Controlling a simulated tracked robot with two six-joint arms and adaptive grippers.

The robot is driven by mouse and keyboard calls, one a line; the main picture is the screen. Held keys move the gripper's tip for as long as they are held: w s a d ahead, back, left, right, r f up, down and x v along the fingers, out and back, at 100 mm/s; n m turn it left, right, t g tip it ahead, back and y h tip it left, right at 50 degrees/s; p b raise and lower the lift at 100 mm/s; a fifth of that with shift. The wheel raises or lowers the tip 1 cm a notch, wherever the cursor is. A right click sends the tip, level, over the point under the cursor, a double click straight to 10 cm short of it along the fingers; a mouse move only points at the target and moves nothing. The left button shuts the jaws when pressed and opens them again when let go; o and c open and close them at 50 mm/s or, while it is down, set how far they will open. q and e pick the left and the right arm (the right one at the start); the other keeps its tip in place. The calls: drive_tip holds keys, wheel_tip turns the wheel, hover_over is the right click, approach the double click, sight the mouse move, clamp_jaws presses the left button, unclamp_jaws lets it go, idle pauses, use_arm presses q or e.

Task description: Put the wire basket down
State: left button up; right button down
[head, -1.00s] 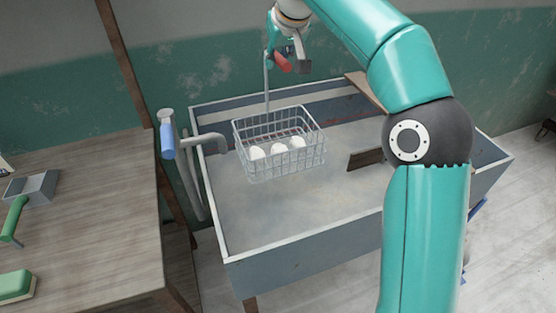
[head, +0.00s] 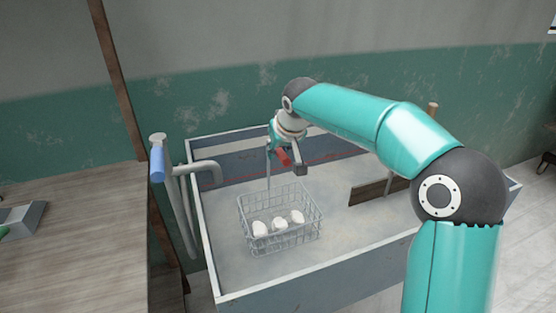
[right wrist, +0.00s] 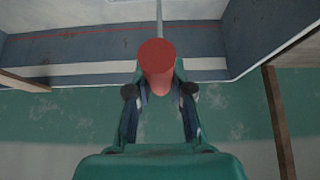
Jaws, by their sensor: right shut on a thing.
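The wire basket (head: 300,232) is a grey mesh box with three white lumps (head: 278,223) inside. It hangs from or stands under a thin upright rod (head: 268,175) within the grey trough (head: 206,235), low over its floor. I cannot tell whether its bottom touches. My right gripper (head: 283,152) is above the basket, shut on the red grip of its handle. The red grip (right wrist: 157,65) also shows between the fingers in the right wrist view, where the basket itself is not seen. My left gripper is out of view.
A bent grey pipe and a blue-handled tap (head: 157,160) stand at the trough's left edge. A dark board (head: 375,190) stands in the trough on the right. A wooden table (head: 90,240) is at the left. The trough floor around the basket is clear.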

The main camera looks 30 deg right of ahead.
wheel_tip(320, 180, down, 2)
drive_tip(key=shift+w+f, duration=0.1)
drive_tip(key=c, duration=1)
unclamp_jaws()
drive_tip(key=shift+c, duration=0.2)
drive_tip(key=v, duration=1)
drive_tip(key=shift+s+r+p, duration=0.2)
drive_tip(key=shift+r+p, duration=0.15)
drive_tip(key=shift+p, duration=0.05)
drive_tip(key=shift+s+a+r, duration=0.1)
drive_tip(key=shift+s+r, duration=0.3)
drive_tip(key=shift+r, duration=0.1)
